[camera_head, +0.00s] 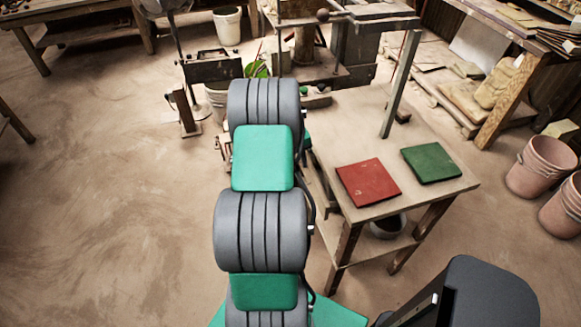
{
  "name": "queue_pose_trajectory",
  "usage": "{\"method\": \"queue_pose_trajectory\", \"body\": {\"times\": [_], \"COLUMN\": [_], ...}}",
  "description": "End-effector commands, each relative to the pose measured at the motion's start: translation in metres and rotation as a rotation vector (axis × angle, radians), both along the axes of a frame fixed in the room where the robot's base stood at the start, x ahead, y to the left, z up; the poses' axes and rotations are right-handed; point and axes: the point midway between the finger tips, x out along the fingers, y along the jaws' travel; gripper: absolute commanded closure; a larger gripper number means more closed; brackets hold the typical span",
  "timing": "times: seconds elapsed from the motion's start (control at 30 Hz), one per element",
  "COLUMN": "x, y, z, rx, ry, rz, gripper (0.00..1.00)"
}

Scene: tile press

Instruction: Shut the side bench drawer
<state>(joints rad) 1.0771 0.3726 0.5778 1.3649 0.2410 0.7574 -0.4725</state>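The side bench (405,205) is a wooden table right of centre, with a red tile (368,182) and a green tile (431,163) lying flat on its top. I cannot make out its drawer for certain, nor whether it is open. A small wooden piece (222,150) shows just left of my arm, but I cannot tell if it belongs to a drawer. My grey and green arm stretches up the middle of the picture and covers the bench's left side. My gripper is not visible, and the arm hides what lies behind it.
A press-like machine (305,50) stands beyond my arm. A slanted post (401,84) rises at the bench's back. A dark bowl (388,226) sits on the lower shelf. Pinkish buckets (541,166) stand at the right. The floor at the left is mostly clear.

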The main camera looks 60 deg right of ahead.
Motion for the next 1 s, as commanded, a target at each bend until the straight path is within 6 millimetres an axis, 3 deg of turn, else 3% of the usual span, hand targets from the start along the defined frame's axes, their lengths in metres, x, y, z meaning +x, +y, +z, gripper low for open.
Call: {"method": "queue_pose_trajectory", "body": {"times": [0.23, 0.8, 1.0], "x": [0.009, -0.010, -0.017], "y": [0.006, 0.051, 0.059], "z": [0.047, 0.048, 0.050], "rx": [-0.005, -0.441, -0.516], "ry": [-0.002, -0.077, -0.097], "rz": [0.004, -0.066, -0.074], "gripper": [0.68, 0.68, 0.68]}}
